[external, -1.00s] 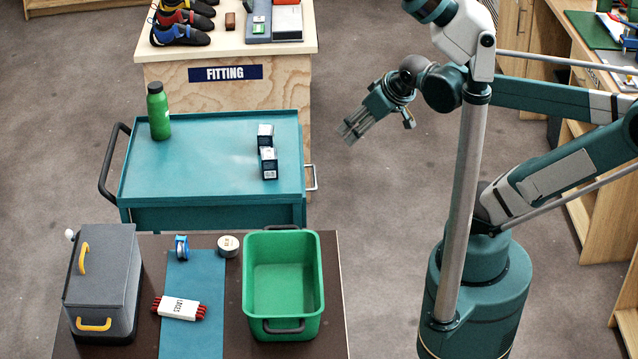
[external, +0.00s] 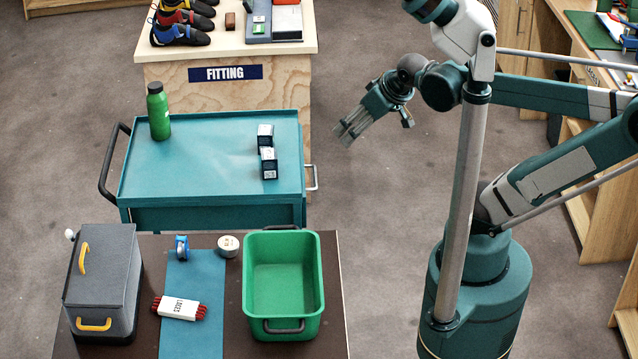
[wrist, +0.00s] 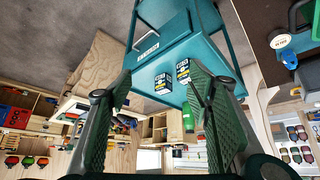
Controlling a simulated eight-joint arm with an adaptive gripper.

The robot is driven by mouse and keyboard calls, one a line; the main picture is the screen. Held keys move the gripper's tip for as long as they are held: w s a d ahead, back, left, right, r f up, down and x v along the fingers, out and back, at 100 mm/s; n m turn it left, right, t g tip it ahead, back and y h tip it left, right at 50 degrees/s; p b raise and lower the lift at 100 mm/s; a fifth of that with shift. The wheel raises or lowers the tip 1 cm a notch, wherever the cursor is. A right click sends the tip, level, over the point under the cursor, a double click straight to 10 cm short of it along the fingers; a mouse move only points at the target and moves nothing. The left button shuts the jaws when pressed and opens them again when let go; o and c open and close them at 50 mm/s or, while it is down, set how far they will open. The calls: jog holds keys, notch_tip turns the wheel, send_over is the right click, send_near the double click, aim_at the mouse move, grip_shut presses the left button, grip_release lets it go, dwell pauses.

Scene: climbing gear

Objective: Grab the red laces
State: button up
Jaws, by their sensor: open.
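The red laces (external: 160,308) are a bundle with a white paper band marked LACES. They lie on the blue mat (external: 190,345) on the dark table at the front left. My gripper (external: 345,133) is open and empty. It hangs in the air right of the teal cart, well apart from the laces. In the wrist view my two green-padded fingers (wrist: 160,110) stand wide apart with nothing between them but the distant cart. I cannot make out the laces in the wrist view.
On the dark table (external: 150,246) a green bin (external: 283,275) stands right of the laces and a grey box (external: 103,280) left. A blue spool (external: 182,247) and a tape roll (external: 228,246) lie behind. The teal cart (external: 200,180) carries a green bottle (external: 158,111) and small dark boxes (external: 268,163).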

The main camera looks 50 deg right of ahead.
jog(key=w+a+r+n+g+y+p, duration=0.1)
jog(key=w+a, duration=0.4)
jog(key=a, duration=0.3)
jog(key=w+a+r+n+g+p, duration=0.1)
jog(key=w+a+r+p, duration=0.1)
jog(key=w+a, duration=0.35)
jog(key=n+g+h+p, duration=0.1)
jog(key=n+g+p, duration=0.3)
jog(key=g+p, duration=0.15)
send_over(174, 311)
jog(key=shift+t, duration=0.25)
jog(key=f, duration=1.7)
jog(key=shift+w+d, duration=0.15)
jog(key=shift+d, duration=0.2)
jog(key=shift+s+a+f+n, duration=0.25)
jog(key=shift+a+f+n, duration=0.05)
jog(key=shift+f, duration=0.05)
jog(key=shift+f, duration=1.3)
